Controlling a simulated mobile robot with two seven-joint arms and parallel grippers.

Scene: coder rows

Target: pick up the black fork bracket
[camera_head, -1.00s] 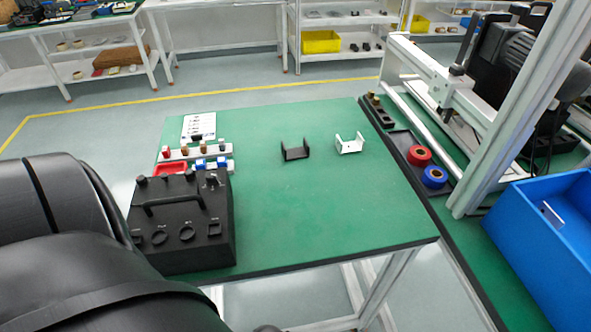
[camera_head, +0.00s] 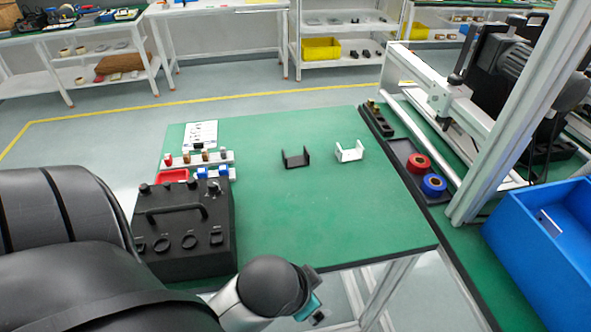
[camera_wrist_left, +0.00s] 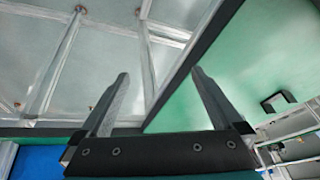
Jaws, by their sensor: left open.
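The black fork bracket (camera_head: 296,158) stands on the green table top (camera_head: 300,210), toward its far side, left of a similar white bracket (camera_head: 349,152). In the left wrist view a small dark bracket shape (camera_wrist_left: 278,101) shows at the right on green. My left arm comes in at the lower left of the head view, its end by the table's front edge, well short of the bracket. In the left wrist view my left gripper (camera_wrist_left: 160,76) is open and empty, its fingers spread over the table edge and floor. My right gripper is not in view.
A black box with a handle (camera_head: 185,230) stands at the table's left front. Behind it are a red tray (camera_head: 173,176), small pegs and a white sheet (camera_head: 200,134). Tape rolls and a blue bin (camera_head: 540,240) are on the right. The table's middle is clear.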

